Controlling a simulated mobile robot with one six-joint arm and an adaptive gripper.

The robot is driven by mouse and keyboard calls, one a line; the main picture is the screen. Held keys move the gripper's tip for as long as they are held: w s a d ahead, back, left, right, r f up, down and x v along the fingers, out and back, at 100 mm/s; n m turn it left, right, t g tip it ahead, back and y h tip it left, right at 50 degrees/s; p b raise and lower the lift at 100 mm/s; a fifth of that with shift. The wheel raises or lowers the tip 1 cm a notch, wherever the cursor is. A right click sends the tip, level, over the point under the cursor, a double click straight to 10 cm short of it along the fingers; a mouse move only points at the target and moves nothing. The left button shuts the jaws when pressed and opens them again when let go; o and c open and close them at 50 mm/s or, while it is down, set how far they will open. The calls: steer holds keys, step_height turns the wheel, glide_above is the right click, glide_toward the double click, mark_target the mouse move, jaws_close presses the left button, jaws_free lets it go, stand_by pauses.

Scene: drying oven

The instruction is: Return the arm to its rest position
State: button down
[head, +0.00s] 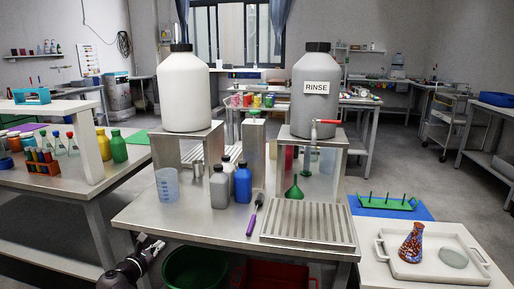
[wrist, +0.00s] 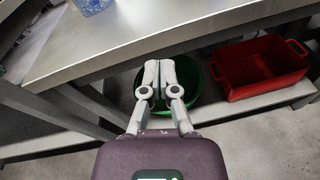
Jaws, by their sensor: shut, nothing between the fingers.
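My gripper (wrist: 159,68) is shut and empty in the wrist view, its two grey fingers together. It points toward the edge of the metal table (wrist: 130,38), with a green tub (wrist: 190,92) beyond and below the fingers. In the head view my gripper (head: 152,244) is at the lower left, beside the front left corner of the metal table (head: 140,212). The fingers are small there. It touches nothing that I can make out.
Below are a green tub (head: 193,268) and red bin (head: 275,275). The right-hand tray (head: 378,248) holds a flask (head: 412,243).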

steer(key=w+d+f+m+g+h, duration=0.1)
steer(key=d+f+m+g, duration=0.3)
steer(key=d, duration=0.5)
steer(key=d+f+m+g, duration=0.2)
steer(key=d+m, duration=0.3)
steer(key=d, duration=0.5)
steer(key=w+d+f+m+g+h, duration=0.1)
steer(key=d+f+m+g, duration=0.3)
steer(key=d, duration=0.5)
steer(key=s+d+f+m+g+y, duration=0.3)
steer(key=s+d+m, duration=0.3)
steer(key=d+m, duration=0.35)
steer(key=s+d+f+m+g+y, duration=0.3)
steer(key=s+d+m, duration=0.45)
steer(key=d, duration=0.25)
step_height(320, 180, up, 35)
steer(key=w+p, duration=0.1)
steer(key=p, duration=3.4)
steer(key=shift+r, duration=0.2)
